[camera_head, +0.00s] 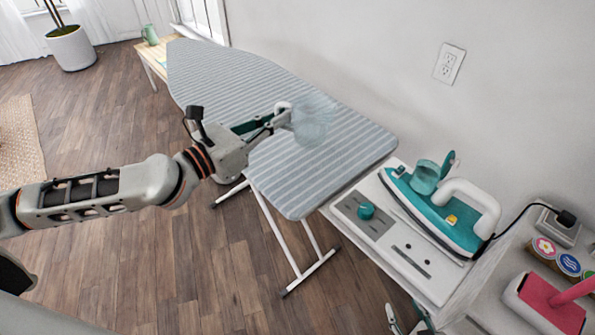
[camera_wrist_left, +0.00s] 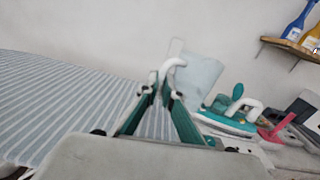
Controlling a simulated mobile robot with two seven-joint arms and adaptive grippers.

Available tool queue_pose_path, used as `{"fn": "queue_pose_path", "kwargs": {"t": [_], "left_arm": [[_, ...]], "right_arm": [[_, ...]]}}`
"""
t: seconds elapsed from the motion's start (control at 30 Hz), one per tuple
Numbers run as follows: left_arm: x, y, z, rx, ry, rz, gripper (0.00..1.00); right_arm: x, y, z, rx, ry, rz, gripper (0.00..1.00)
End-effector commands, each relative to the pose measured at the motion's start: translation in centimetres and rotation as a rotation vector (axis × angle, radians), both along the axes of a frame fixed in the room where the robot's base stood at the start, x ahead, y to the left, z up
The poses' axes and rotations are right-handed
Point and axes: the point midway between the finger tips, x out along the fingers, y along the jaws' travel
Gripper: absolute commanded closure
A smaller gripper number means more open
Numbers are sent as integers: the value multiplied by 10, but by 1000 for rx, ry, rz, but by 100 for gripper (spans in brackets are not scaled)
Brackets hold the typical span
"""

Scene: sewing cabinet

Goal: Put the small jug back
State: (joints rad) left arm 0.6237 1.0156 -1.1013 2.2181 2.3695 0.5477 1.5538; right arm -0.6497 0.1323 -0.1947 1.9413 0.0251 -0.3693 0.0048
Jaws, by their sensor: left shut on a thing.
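The small jug (camera_head: 314,122) is pale, see-through and has a white handle. My left gripper (camera_head: 284,116) is shut on this handle and holds the jug over the striped ironing board (camera_head: 215,75). In the left wrist view the jug (camera_wrist_left: 198,76) stands beyond the teal fingers (camera_wrist_left: 163,92), with its curved handle between their tips. I cannot tell the gap between jug and board. My right gripper (camera_head: 409,318) shows only its fingertips at the bottom edge, apart and empty; the rest is cut off.
A teal and white iron (camera_head: 440,218) with a teal tank (camera_head: 425,178) and raised lid (camera_head: 448,163) rests on the white cabinet top (camera_head: 345,222). A green pitcher (camera_head: 150,35) stands on a far wooden table (camera_head: 152,62).

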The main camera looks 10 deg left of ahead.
Motion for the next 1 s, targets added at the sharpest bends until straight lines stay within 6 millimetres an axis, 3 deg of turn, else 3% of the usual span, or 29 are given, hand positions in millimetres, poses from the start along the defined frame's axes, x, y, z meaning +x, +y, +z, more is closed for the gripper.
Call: {"fn": "queue_pose_path", "kwargs": {"t": [0.37, 1.0], "left_arm": [[26, 2, 19, 4, -6, -146, 100], [57, 29, 42, -2, -3, -246, 100]], "right_arm": [[-1, -2, -1, -2, 6, -3, 60], [-5, -4, -4, -6, 17, -7, 60]]}}
